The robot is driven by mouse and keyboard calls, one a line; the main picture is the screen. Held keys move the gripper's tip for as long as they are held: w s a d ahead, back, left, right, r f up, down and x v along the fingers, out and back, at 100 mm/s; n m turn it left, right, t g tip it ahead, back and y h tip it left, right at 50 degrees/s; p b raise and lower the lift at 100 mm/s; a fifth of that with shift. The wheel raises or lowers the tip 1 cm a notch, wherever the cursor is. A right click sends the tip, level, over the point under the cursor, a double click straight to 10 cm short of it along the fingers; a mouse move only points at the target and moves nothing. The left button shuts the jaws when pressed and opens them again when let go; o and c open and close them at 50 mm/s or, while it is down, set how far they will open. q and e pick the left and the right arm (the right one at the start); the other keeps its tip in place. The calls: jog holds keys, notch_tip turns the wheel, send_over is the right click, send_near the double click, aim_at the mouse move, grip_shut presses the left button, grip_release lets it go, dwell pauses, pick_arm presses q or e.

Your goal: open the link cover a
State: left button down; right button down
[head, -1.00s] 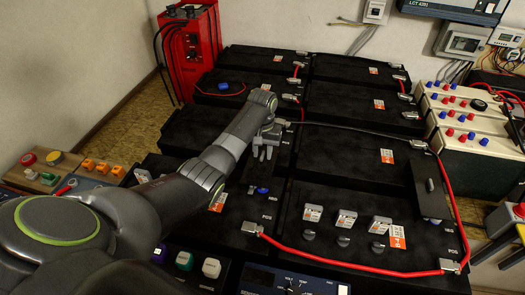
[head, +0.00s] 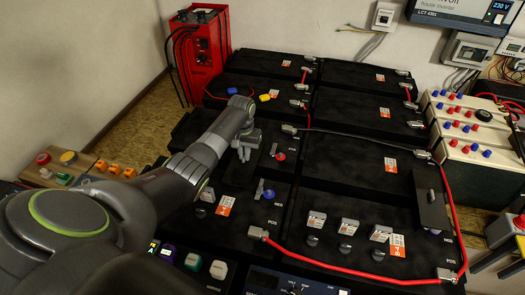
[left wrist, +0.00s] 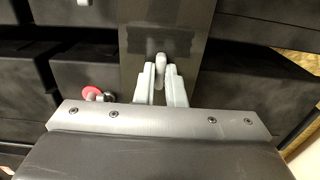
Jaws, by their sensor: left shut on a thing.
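My left gripper (head: 246,148) is over the left middle battery. In the left wrist view, its two pale fingers (left wrist: 160,85) are shut on the grey handle (left wrist: 160,62) of a dark flat cover (left wrist: 135,20). This held cover seems to be link cover a; I see no label on it. In the head view it is a dark plate (head: 237,175), mostly hidden by the gripper and arm. A red terminal (head: 280,157) and a blue terminal (head: 268,195) are bare beside it. My right gripper is not in view.
A second dark cover with a knob (head: 432,198) stands at the right bank. A red cable (head: 340,268) runs along the front and right batteries. A red charger (head: 200,45) stands at the back left.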

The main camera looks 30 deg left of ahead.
pick_arm(q)
jog(key=shift+s+a, duration=0.2)
jog(key=shift+a, duration=0.7)
jog(key=shift+d, duration=0.1)
jog(key=c, duration=1.5)
grip_release()
notch_tip(320, 180, up, 18)
jog(key=shift+f, duration=0.25)
jog(key=shift+f, duration=0.1)
